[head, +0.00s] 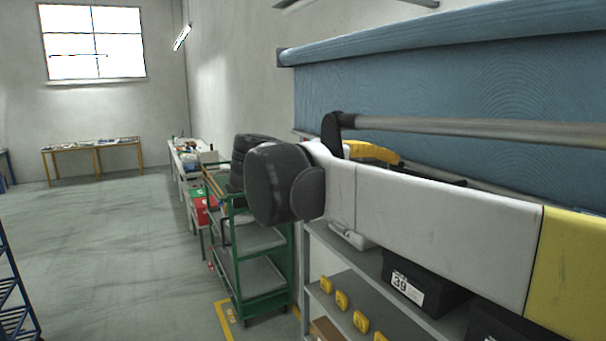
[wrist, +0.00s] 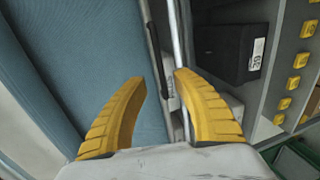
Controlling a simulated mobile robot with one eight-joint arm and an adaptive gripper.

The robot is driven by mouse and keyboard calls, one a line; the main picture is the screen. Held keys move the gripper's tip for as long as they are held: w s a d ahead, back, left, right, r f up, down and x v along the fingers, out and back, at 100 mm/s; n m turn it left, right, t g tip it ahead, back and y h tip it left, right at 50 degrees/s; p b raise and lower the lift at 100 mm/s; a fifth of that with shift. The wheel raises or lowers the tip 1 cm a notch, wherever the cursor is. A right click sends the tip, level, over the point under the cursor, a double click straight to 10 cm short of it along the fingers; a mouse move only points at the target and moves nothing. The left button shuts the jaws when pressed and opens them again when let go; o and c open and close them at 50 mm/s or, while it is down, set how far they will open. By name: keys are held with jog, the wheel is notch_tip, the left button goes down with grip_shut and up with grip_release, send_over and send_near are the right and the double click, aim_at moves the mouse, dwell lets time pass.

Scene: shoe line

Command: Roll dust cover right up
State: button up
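The dust cover (head: 440,95) is a blue sheet hanging from a blue roll (head: 430,38) at the top of the rack in the head view. It hangs well down, to a pale lower edge (head: 310,135); my arm hides much of the lower part. In the wrist view the cover (wrist: 80,60) fills the left, with a grey edge strip and a thin pale rod (wrist: 178,40) beside it. My gripper (wrist: 162,77) has its yellow fingers apart, the cover's edge beyond the gap. I cannot tell how near they are. In the head view one yellow finger (head: 372,151) shows behind my arm.
A green cart (head: 255,270) stands left of the rack. The floor (head: 100,250) further left is clear.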

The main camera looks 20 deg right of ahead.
jog(key=shift+p+x, duration=1.15)
jog(key=shift+x, duration=3.9)
jog(key=shift+c, duration=0.5)
grip_shut()
